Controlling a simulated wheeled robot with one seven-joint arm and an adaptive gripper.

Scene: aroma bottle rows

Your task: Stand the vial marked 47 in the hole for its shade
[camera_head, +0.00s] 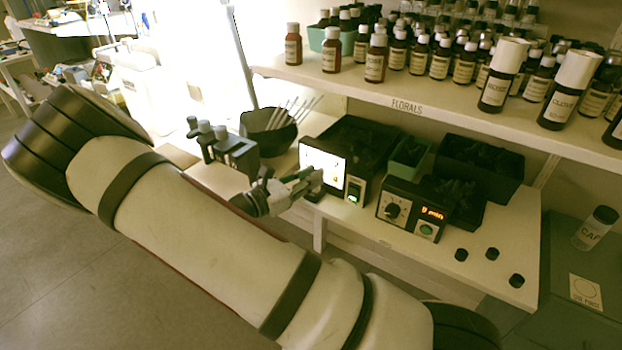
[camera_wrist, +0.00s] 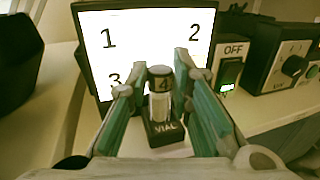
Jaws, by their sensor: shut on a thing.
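The vial (camera_wrist: 160,104) has a dark cap whose mark starts with 4; the rest of the mark is hard to read. It stands upright between the green-padded fingers of my gripper (camera_wrist: 160,82), which is shut on it. A small black block lettered VIAL (camera_wrist: 166,134) is right under the vial; I cannot tell if the vial is seated in it. Behind is a lit white panel (camera_wrist: 150,32) showing 1, 2 and a partly hidden 3. In the head view my gripper (camera_head: 308,182) is in front of this panel (camera_head: 324,164). A dark rack (camera_head: 236,156) stands to its left.
A green-lit OFF switch (camera_wrist: 230,75) is right of the panel. A timer box with a dial (camera_head: 396,212) is further right. A dark bowl with sticks (camera_head: 268,130) stands behind. The bottle shelf (camera_head: 440,108) overhangs the bench. Several black discs (camera_head: 461,254) lie at the right.

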